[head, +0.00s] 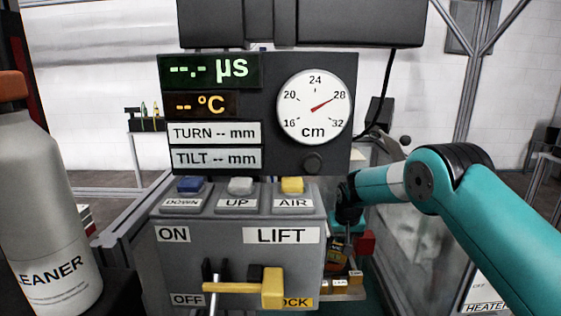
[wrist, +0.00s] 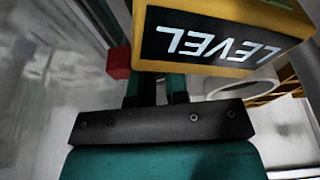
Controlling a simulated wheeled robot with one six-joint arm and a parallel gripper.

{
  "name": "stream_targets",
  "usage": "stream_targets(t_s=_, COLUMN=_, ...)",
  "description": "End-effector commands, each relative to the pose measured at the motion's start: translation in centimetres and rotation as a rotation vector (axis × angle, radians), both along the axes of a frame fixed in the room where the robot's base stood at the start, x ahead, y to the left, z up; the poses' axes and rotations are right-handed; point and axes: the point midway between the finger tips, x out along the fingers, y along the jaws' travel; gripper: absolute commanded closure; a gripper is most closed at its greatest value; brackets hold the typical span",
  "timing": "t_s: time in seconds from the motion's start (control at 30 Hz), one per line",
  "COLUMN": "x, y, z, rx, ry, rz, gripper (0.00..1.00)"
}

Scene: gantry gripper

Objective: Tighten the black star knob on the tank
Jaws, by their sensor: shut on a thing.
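The dark wrist end of my gripper (head: 348,212) points down just behind the right edge of the control box. In the wrist view my gripper (wrist: 157,92) shows two teal fingers close together. Their tips run behind a yellow block marked LEVEL (wrist: 225,42), upside down in that view. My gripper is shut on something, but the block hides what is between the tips. I cannot make out the black star knob for certain. The cloudy clear-walled tank (head: 405,225) stands behind my arm at the right.
The grey control box (head: 235,245) with a yellow lever (head: 272,287) stands in front, below a display panel (head: 210,130). A cleaner bottle (head: 40,200) is at the left. A red block (head: 365,243) sits near the gripper; it also shows in the wrist view (wrist: 118,60).

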Motion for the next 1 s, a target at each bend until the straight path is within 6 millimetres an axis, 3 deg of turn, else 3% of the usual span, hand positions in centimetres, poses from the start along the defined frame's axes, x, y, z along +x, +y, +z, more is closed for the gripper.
stream_targets(t_s=0.03, x=-0.3, y=0.7, z=-0.9, rx=0.006, ry=0.006, rz=0.021, gripper=1.00)
stream_targets(t_s=0.57, x=-1.2, y=0.9, z=-0.6, rx=0.004, ry=0.013, rz=0.020, gripper=1.00)
stream_targets(t_s=1.0, x=-1.0, y=0.3, z=5.2, rx=0.004, ry=0.005, rz=0.008, gripper=1.00)
